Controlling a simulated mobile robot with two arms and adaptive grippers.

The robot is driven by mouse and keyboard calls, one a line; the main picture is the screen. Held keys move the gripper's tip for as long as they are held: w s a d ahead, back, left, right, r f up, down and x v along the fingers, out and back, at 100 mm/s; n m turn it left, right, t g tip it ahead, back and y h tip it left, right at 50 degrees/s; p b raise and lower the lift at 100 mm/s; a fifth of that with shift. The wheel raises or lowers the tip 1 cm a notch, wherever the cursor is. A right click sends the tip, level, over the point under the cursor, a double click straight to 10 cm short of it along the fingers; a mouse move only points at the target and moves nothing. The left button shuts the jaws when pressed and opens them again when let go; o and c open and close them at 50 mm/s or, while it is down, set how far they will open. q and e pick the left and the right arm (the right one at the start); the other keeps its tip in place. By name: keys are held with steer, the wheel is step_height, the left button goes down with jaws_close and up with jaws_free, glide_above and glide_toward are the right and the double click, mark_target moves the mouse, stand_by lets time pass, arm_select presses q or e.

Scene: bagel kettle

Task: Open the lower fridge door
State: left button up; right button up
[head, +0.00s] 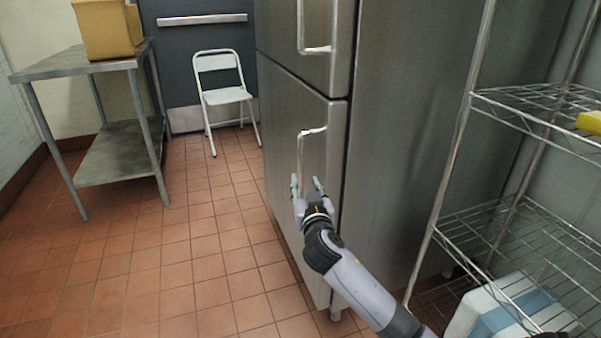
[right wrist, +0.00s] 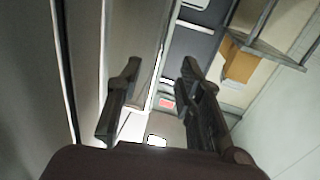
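The lower fridge door (head: 283,125) is steel and looks shut, flush with the fridge front. Its handle (head: 301,155) is a vertical metal bar near the door's right edge. My right gripper (head: 307,184) is at the lower part of this handle, with one finger on each side of it in the head view. In the right wrist view its two fingers (right wrist: 160,75) stand apart with a clear gap. I cannot tell whether either finger touches the handle. My left gripper is not in view.
The upper fridge door (head: 303,35) with its handle is above. A wire shelf rack (head: 500,215) stands close on the right. A white folding chair (head: 222,92) and a metal table (head: 75,64) with a box (head: 104,30) stand beyond. The tiled floor (head: 200,270) before the fridge is clear.

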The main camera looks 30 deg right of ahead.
mark_target(301, 173)
steer(key=x, duration=0.7)
steer(key=shift+w+d+b, duration=0.2)
steer(key=shift+w+b, duration=0.15)
jaws_close()
stand_by(0.5)
